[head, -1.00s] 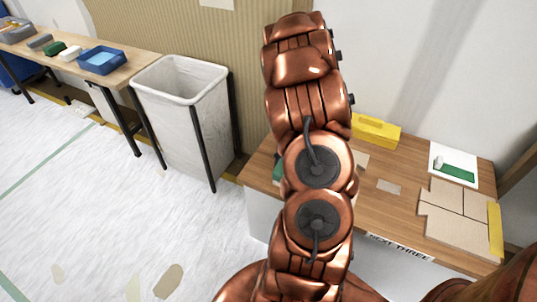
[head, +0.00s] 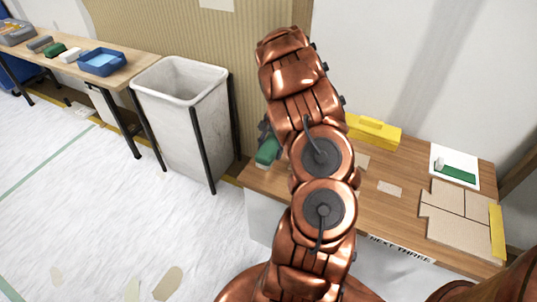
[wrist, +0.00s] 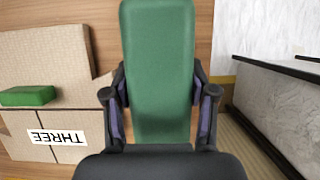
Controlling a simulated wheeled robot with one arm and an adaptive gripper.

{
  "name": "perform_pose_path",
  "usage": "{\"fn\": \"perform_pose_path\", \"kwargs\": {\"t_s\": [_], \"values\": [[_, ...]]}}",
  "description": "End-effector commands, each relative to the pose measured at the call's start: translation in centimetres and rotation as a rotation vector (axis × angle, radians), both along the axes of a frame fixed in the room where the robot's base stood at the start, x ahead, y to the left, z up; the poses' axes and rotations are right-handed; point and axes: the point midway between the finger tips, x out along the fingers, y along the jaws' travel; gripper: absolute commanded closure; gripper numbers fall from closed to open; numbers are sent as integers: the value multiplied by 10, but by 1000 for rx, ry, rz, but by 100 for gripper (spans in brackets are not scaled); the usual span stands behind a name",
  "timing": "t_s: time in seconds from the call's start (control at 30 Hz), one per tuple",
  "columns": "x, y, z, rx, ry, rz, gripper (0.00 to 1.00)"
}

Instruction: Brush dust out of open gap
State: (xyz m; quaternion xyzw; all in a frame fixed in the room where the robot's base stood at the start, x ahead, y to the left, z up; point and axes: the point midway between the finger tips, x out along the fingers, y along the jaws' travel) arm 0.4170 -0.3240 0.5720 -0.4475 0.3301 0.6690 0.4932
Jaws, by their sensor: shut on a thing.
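My gripper (wrist: 160,105) is shut on a green block-like tool (wrist: 160,60), its fingers at both sides of it. In the head view the tool (head: 267,151) shows left of my arm, by the left end of the wooden table (head: 395,212). Whether it touches the table cannot be told. Tan panels (head: 455,225) with thin seams lie at the table's right. In the wrist view, tan panels (wrist: 45,45) lie at left, with a small green block (wrist: 28,96) and an upside-down "THREE" label (wrist: 57,136). No dust can be made out, and I cannot tell which seam is the open gap.
A yellow box (head: 373,131) stands at the table's back. A white sheet with a green item (head: 455,165) lies behind the panels. A white bin (head: 180,100) stands left of the table. A side bench holds a blue tray (head: 102,61). The floor at left is mostly clear.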

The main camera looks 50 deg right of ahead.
Motion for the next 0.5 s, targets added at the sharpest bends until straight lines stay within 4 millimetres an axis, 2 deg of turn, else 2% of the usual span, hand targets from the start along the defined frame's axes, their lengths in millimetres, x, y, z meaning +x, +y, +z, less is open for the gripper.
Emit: {"fn": "perform_pose_path", "kwargs": {"t_s": [0.13,0.3,0.5], "values": [[11,-2,-2,4,0,1,79],[10,-2,-24,3,1,0,79],[11,-1,-32,1,-1,0,79]]}}
